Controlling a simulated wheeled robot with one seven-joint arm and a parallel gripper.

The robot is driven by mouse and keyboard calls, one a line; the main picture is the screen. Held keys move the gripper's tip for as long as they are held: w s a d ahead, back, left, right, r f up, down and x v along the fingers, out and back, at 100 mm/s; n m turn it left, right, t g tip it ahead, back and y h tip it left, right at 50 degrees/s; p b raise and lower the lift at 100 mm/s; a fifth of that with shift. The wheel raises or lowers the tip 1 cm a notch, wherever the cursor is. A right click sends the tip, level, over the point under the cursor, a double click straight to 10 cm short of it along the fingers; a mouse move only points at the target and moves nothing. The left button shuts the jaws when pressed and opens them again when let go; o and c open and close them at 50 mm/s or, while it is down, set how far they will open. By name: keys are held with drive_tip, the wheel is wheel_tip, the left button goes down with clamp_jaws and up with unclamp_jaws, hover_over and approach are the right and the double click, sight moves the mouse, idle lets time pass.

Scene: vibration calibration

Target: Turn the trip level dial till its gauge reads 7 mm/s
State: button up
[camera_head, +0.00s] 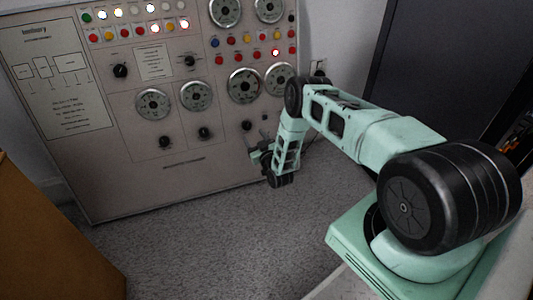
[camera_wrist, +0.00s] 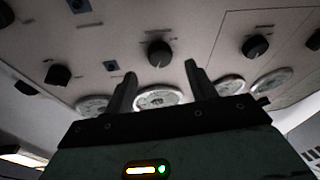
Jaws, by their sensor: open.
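My gripper (camera_head: 262,157) is close to the lower right of the grey panel (camera_head: 200,185) in the head view. In the wrist view my gripper (camera_wrist: 160,69) is open and empty, its fingers pointing at the panel. A black dial (camera_wrist: 159,53) appears between and just beyond the fingertips, apart from them as far as I can see. A round white gauge (camera_wrist: 159,97) shows between the fingers, partly hidden by the gripper body. The labels are too small to read, so I cannot tell which dial is the trip level one. The gauge's reading is not legible.
Other black knobs (camera_wrist: 255,46) and (camera_wrist: 58,75) flank the dial. More gauges (camera_head: 153,104) and lit buttons (camera_head: 183,24) cover the panel. A brown cabinet (camera_head: 45,240) stands at left, a dark cabinet (camera_head: 445,60) at right. Carpet (camera_head: 215,240) between is clear.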

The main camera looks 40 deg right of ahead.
drive_tip(key=s+a+f+p, duration=0.1)
drive_tip(key=s+a+p, duration=0.1)
drive_tip(key=s, duration=1)
drive_tip(key=shift+s+f+p, duration=0.25)
drive_tip(key=shift+p, duration=0.5)
